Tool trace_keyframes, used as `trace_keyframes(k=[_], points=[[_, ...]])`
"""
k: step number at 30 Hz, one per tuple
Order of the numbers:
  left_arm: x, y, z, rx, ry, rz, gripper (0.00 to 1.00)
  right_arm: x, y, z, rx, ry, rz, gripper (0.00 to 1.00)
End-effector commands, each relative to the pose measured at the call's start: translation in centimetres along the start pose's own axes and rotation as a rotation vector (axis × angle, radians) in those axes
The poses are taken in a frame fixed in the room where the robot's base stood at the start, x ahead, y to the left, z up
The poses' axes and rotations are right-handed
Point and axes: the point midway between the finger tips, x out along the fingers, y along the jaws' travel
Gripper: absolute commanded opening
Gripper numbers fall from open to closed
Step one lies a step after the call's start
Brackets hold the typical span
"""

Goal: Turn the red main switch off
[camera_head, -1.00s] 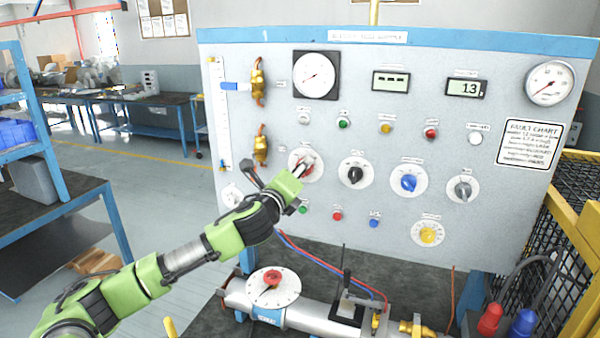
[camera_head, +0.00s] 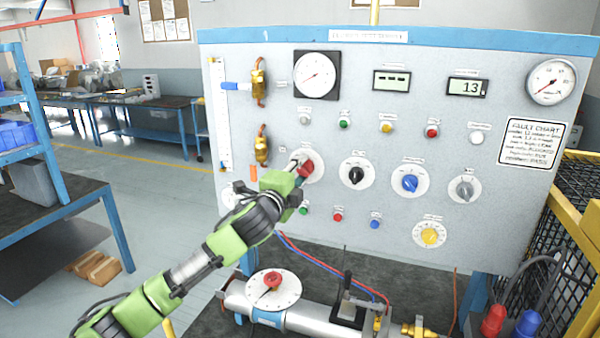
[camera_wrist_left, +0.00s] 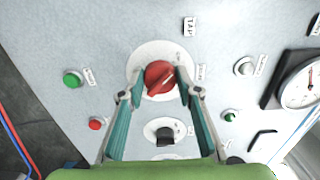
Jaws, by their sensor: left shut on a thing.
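The red main switch (camera_head: 307,169) is a red rotary knob on a round white dial on the grey panel. It is left of the black knob (camera_head: 355,175). My left gripper (camera_head: 299,166) reaches it from the lower left in the head view and partly covers the dial. In the left wrist view the red knob (camera_wrist_left: 159,75) sits between the two fingertips, its ridge slanted. My left gripper (camera_wrist_left: 157,84) is shut on it, one finger on each side. My right gripper is not in view.
Blue (camera_head: 410,183), grey (camera_head: 464,189) and yellow (camera_head: 430,236) knobs share the panel with small buttons and gauges. Brass fittings (camera_head: 261,146) stick out left of the switch. A pipe with a red-knobbed dial (camera_head: 273,293) lies below. A yellow guard frame (camera_head: 575,225) stands at right.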

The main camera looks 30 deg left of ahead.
Motion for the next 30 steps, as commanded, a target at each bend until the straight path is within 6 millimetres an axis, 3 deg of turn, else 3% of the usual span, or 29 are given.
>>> trace_keyframes(k=[15,16,17,30], points=[[0.01,-0.05,0.07,-0.018,-0.001,-0.001,0.10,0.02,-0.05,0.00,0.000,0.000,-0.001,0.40],[0.02,-0.05,0.07,-0.018,-0.001,-0.001,0.39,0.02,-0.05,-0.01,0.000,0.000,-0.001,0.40],[0.02,-0.05,0.06,-0.018,-0.001,-0.001,0.47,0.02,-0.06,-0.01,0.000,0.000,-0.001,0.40],[-0.41,0.05,0.04,-0.015,0.000,0.000,0.48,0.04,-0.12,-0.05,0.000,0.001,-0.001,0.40]])
